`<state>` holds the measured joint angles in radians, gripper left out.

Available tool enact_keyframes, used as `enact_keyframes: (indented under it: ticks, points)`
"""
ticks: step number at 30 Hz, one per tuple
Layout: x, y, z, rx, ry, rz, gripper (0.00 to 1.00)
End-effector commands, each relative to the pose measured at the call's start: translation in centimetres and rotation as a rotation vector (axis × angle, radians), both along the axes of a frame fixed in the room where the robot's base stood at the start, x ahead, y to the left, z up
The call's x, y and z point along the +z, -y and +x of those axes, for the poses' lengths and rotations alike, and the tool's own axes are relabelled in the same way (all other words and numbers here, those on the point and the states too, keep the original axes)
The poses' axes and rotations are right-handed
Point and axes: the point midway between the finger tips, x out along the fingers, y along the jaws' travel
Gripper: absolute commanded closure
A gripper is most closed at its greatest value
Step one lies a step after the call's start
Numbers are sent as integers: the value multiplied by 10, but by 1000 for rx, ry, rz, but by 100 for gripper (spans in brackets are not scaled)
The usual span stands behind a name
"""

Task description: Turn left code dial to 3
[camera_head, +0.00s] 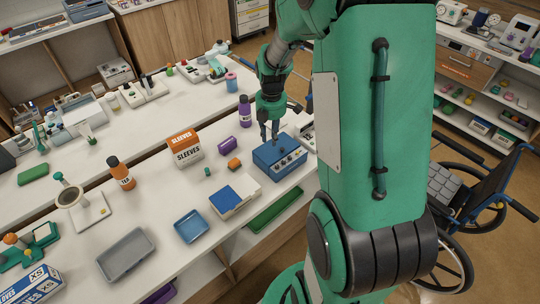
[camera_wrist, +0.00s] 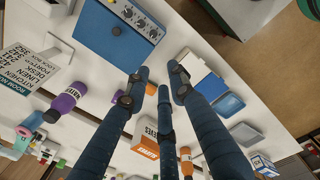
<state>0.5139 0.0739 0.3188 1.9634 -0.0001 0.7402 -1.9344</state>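A blue box (camera_head: 268,157) stands on the white counter below my gripper (camera_head: 269,138). The dial markings are too small to read. My gripper (camera_wrist: 160,77) has its fingers apart with nothing between them. In the head view the fingertips are just above or at the box's top; contact cannot be told.
A blue-and-white box (camera_head: 234,198), an orange block (camera_head: 234,163) and a purple cylinder (camera_head: 228,146) lie left of the blue box. A purple bottle (camera_head: 245,111) stands behind. A printed card (camera_wrist: 28,68) shows in the wrist view. A wheelchair (camera_head: 470,195) is at right.

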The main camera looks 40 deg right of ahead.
Motion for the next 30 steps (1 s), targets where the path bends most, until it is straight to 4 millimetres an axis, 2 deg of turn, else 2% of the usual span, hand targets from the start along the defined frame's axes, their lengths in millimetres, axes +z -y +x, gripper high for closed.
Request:
enact_keyframes:
  ticks: [3,8,23,30]
  points:
    - [-23,20,-1,75,-25,11,76]
    - [-39,33,-2,137,-39,18,76]
    - [-44,35,-2,151,-41,19,76]
    - [-58,34,-2,151,-43,20,76]
